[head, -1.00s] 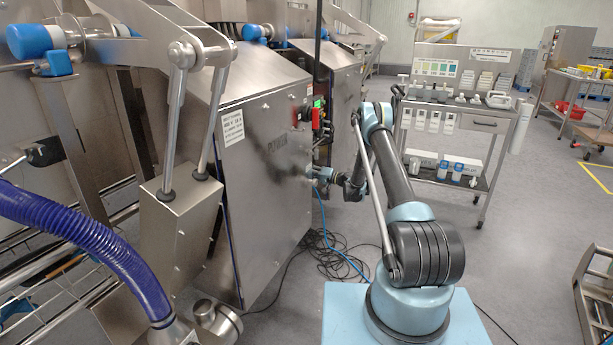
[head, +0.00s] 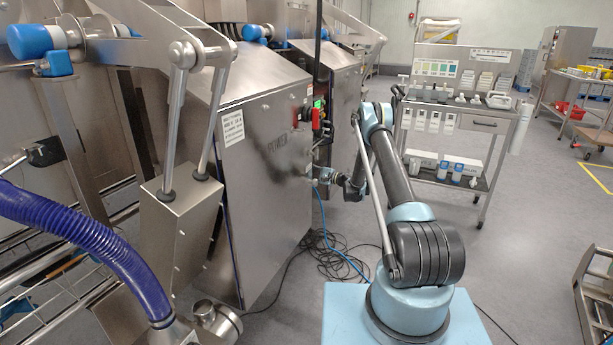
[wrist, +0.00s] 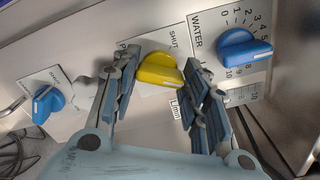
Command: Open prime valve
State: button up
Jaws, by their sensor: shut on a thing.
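A yellow knob (wrist: 160,72) sits on a white label plate on a steel panel in the wrist view. The plate reads "SHUT" and a word starting with "P", partly hidden by a finger. My gripper (wrist: 158,82) is shut on the yellow knob, with one blue-padded finger on each side. In the head view my gripper (head: 324,175) is small, at the right side of the steel cabinet (head: 268,190); the knob cannot be made out there.
A blue knob (wrist: 244,48) on a scale marked "WATER" is close right of my gripper. Another blue knob (wrist: 46,100) is to the left. Cables (head: 320,255) lie on the floor below. A steel trolley (head: 485,125) stands behind the arm.

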jog(key=shift+f+m, duration=0.1)
jog(key=shift+m, duration=1.5)
jog(key=o, duration=1)
jog(key=shift+f, duration=0.1)
jog(key=shift+o, duration=0.2)
jog(key=v, duration=1.2)
